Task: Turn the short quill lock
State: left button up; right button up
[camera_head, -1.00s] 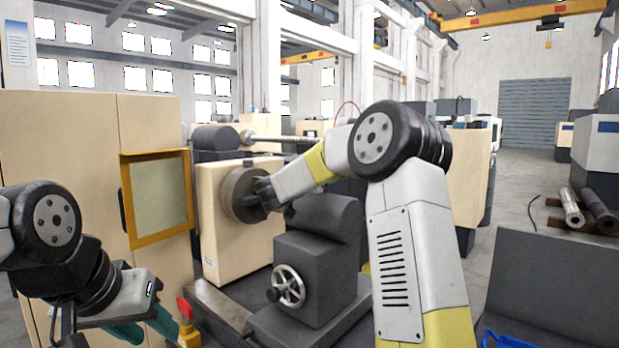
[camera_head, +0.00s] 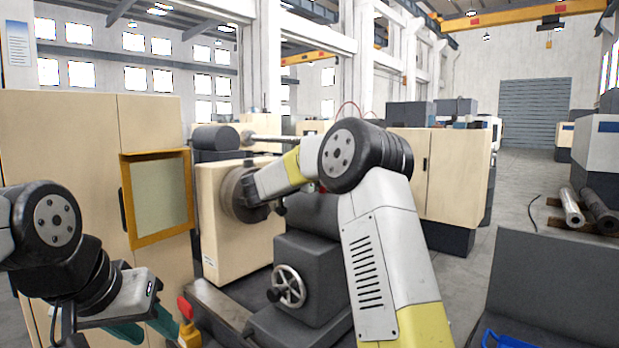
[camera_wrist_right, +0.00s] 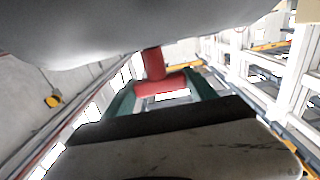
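A red T-shaped handle, which looks like the short quill lock (camera_wrist_right: 153,65), shows in the right wrist view with its stem at the large grey body above. In the head view a small red patch (camera_head: 320,187) shows beside my right arm, perhaps the same handle. My right gripper (camera_wrist_right: 162,80) has its green fingers apart, one on each side of the red handle; I see no clear contact. In the head view my right gripper is hidden behind my own arm. My left gripper (camera_head: 150,331) is low at the left, its teal fingers apart and seemingly empty.
The dark tailstock with a handwheel (camera_head: 288,285) stands below my right arm. The beige headstock (camera_head: 235,240) with its round chuck is to its left. A red knob (camera_head: 185,308) is near my left gripper. A dark panel (camera_head: 550,280) fills the lower right.

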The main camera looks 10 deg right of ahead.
jog(key=o, duration=0.3)
jog(key=shift+o, duration=0.2)
jog(key=v, duration=0.7)
jog(key=shift+s+a, duration=0.25)
jog(key=shift+a, duration=0.05)
